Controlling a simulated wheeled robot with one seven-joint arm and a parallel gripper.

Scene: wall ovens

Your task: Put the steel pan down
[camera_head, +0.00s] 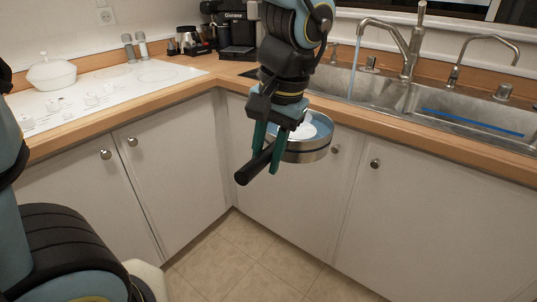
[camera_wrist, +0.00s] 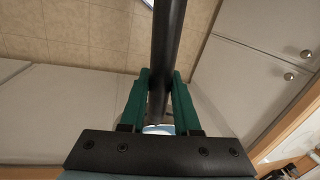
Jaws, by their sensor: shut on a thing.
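The steel pan (camera_head: 305,152) hangs in the air in front of the counter edge and the white cabinet doors in the head view. Its black handle (camera_head: 252,168) points toward the lower left. My gripper (camera_head: 268,163) has its green fingers shut on the handle, with the pan's bowl just right of the fingers. Something white and light blue shows inside the pan; I cannot tell what it is. In the wrist view the black handle (camera_wrist: 168,45) runs up between the two green fingers (camera_wrist: 160,95), and the pan's bowl is mostly hidden.
The wooden counter (camera_head: 195,92) runs around the corner. A white cooktop (camera_head: 120,85) holds a white lidded pot (camera_head: 51,73) at left. Two shakers (camera_head: 135,46) and a coffee machine (camera_head: 238,35) stand at the back. The steel sink (camera_head: 385,95) with taps is at right. Bare tile floor (camera_head: 235,262) lies below.

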